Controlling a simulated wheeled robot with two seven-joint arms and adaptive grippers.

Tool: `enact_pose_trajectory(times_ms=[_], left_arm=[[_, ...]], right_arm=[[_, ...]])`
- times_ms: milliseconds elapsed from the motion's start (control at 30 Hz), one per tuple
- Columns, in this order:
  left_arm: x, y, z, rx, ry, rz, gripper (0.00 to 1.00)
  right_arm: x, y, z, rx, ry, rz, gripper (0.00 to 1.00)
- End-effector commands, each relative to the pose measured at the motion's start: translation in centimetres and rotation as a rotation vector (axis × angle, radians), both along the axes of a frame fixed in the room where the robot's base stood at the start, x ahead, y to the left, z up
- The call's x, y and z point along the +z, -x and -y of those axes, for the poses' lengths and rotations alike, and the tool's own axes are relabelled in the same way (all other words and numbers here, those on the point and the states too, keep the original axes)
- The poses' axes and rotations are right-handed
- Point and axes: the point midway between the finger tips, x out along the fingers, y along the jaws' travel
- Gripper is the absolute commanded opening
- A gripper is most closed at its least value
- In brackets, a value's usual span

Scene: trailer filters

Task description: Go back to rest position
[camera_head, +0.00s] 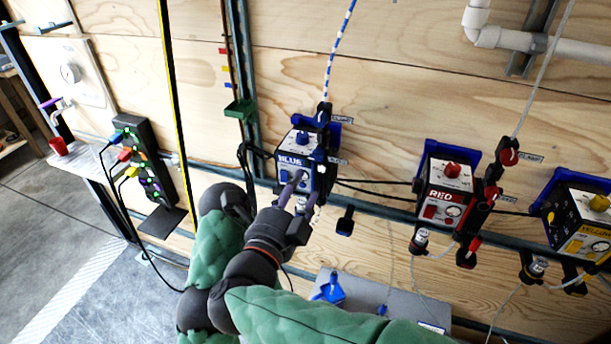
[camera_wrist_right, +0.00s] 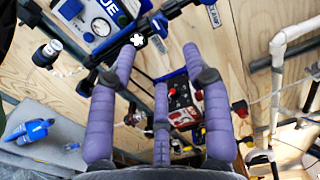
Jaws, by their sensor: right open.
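My right gripper (camera_head: 301,194) is in front of the lower part of the blue filter box (camera_head: 293,140), its purple fingers spread. In the right wrist view the right gripper (camera_wrist_right: 157,65) is open with nothing between its fingers. Part of the blue box (camera_wrist_right: 92,18) shows at the top left there, beyond the fingertips; I cannot tell if they touch it.
A red box (camera_head: 446,190) and a yellow box (camera_head: 583,222) hang on the wall to the right. A power strip (camera_head: 145,160) with plugged cables stands at the left. A blue tool (camera_head: 330,290) lies on a grey surface below. Hoses and cables hang around the boxes.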

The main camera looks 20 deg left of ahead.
Motion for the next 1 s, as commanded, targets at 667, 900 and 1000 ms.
enact_pose_trajectory(times_ms=[667, 900, 1000], left_arm=[[0.0, 0.0, 0.0, 0.000, 0.000, 0.000, 0.40], [0.0, 0.0, 0.0, 0.000, 0.000, 0.000, 0.40], [0.1, 0.0, 0.0, 0.000, 0.000, 0.000, 0.40]], right_arm=[[0.0, 1.7, 0.0, 0.000, 0.000, 0.000, 0.49], [-2.7, -1.5, 1.2, 0.010, 0.054, -0.047, 0.49], [-6.4, -5.0, 2.4, 0.035, 0.162, -0.097, 0.49]])
